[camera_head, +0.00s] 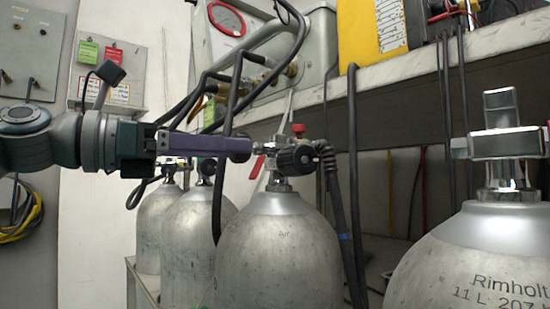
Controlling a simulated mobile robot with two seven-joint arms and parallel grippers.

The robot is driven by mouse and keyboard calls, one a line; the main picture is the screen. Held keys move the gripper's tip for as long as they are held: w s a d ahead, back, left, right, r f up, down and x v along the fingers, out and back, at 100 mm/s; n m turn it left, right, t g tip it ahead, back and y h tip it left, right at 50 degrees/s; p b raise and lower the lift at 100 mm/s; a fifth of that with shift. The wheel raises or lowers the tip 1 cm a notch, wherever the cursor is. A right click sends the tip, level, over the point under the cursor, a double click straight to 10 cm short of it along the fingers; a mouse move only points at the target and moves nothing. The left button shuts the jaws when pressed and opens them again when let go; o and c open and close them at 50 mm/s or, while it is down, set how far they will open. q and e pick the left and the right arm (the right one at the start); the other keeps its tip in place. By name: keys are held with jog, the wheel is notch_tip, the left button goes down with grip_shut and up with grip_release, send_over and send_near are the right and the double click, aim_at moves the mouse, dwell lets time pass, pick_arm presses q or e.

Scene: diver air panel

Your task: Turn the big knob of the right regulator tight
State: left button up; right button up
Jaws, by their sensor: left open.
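A regulator with a big black knob (292,159) sits on the valve of the nearest middle cylinder (278,245). It is the rightmost regulator I can make out. A small red knob (298,130) stands on top of it, and a black hose (335,200) runs down from its right side. My left gripper (248,148) reaches in from the left with purple fingers, its tips just left of the valve. I see it side-on and it is open. Whether the tips touch the valve is unclear. My right gripper is out of view.
A large cylinder (470,265) with a chrome valve (503,145) stands at right. Two more cylinders (195,245) stand behind at left. Black hoses hang beside and behind the fingers. A bench edge (455,58) with a yellow case (372,35) is above.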

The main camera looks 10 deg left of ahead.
pick_arm(q)
jog(key=shift+d, duration=0.1)
grip_shut()
dwell(0.7)
